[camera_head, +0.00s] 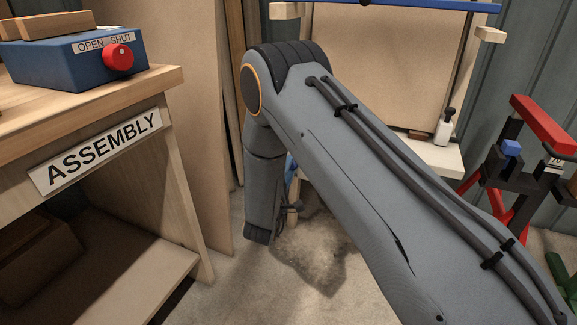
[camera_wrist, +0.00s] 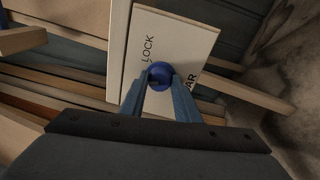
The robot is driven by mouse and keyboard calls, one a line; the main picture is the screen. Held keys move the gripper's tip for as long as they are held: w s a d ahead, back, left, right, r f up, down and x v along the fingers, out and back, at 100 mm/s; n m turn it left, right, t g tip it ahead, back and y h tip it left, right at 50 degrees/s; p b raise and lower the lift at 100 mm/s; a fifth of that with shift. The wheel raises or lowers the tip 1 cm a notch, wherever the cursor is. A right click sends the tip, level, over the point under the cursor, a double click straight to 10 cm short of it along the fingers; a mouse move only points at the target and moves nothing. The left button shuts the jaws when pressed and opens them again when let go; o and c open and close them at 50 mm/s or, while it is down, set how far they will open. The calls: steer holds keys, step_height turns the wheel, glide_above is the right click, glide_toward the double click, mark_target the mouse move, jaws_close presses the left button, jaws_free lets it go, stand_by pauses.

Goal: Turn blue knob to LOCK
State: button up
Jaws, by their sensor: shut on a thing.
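The blue knob (camera_wrist: 160,75) shows in the wrist view on a pale panel (camera_wrist: 185,35). The panel carries the word LOCK (camera_wrist: 147,48) above and left of the knob, and a partly hidden word ending in AR to its right. My gripper (camera_wrist: 160,82) has its two blue fingers on either side of the knob and is shut on it. Which way the knob points is hard to tell. In the head view my arm covers the middle, and the knob and the gripper's fingertips are hidden behind it.
A bench marked ASSEMBLY (camera_head: 105,148) stands at the left, with a blue box (camera_head: 75,62) bearing a red knob (camera_head: 118,57) marked OPEN and SHUT. A red and black stand (camera_head: 515,165) is at the right. A small white bottle (camera_head: 443,130) stands on a pale shelf (camera_head: 430,157) behind my arm.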

steer(key=m+h+p, duration=0.1)
steer(key=m+p, duration=0.1)
steer(key=m, duration=0.5)
steer(key=m+h+p, duration=0.1)
steer(key=m+p, duration=0.1)
steer(key=m, duration=0.4)
steer(key=shift+w+a+f+m, duration=0.1)
steer(key=shift+a+m, duration=0.1)
steer(key=shift+m, duration=0.2)
steer(key=o, duration=1)
steer(key=shift+o, duration=0.2)
steer(key=p+v, duration=0.1)
steer(key=v, duration=0.6)
steer(key=shift+s+a+f+p, duration=0.15)
steer(key=shift+s+a+p, duration=0.05)
steer(key=shift+s+p, duration=0.15)
